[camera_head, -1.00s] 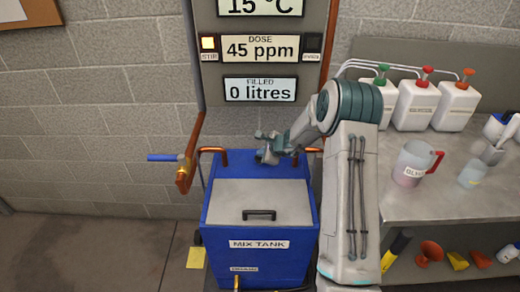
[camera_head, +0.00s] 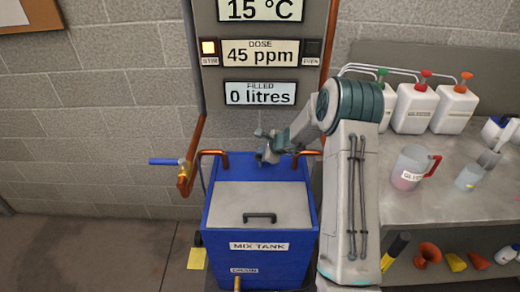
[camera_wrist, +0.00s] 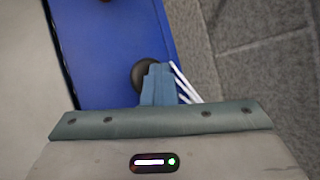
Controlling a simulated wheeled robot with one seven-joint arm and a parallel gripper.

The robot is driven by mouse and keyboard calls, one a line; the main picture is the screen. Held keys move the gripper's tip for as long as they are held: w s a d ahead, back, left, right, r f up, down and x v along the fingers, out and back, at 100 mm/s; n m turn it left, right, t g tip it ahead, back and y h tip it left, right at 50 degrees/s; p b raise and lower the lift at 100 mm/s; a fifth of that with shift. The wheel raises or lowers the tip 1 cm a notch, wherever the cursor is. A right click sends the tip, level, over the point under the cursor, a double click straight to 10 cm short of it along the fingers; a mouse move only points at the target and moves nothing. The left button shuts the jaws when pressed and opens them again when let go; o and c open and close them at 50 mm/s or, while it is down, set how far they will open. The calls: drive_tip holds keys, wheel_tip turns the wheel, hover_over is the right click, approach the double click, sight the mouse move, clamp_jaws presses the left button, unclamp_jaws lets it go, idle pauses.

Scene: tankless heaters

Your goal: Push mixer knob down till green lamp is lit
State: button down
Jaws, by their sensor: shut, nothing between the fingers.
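The blue mix tank (camera_head: 222,240) stands below the display panel, its grey lid (camera_head: 235,197) closed. My gripper (camera_head: 265,150) is shut and empty over the tank's back rim. In the wrist view, my shut fingers (camera_wrist: 160,84) overlap a dark round knob (camera_wrist: 143,72) on the blue surface. The fingers hide part of it, and I cannot tell whether they touch it. The knob is not clear in the head view. On the panel, the left lamp (camera_head: 208,47) glows yellowish and the right lamp (camera_head: 312,48) is dark. I see no green panel lamp lit.
The displays read 15 °C, 45 ppm (camera_head: 260,53) and 0 litres (camera_head: 260,93). Copper pipes flank the tank, with a blue-handled valve (camera_head: 165,161) at left. A grey bench (camera_head: 440,205) at right holds white bottles and a jug (camera_head: 408,170). Floor at left is clear.

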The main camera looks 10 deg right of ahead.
drive_tip(key=shift+r+p, duration=1.1)
drive_tip(key=shift+r, duration=0.6)
wheel_tip(320, 180, up, 5)
drive_tip(key=p, duration=0.3)
drive_tip(key=shift+p, duration=0.3)
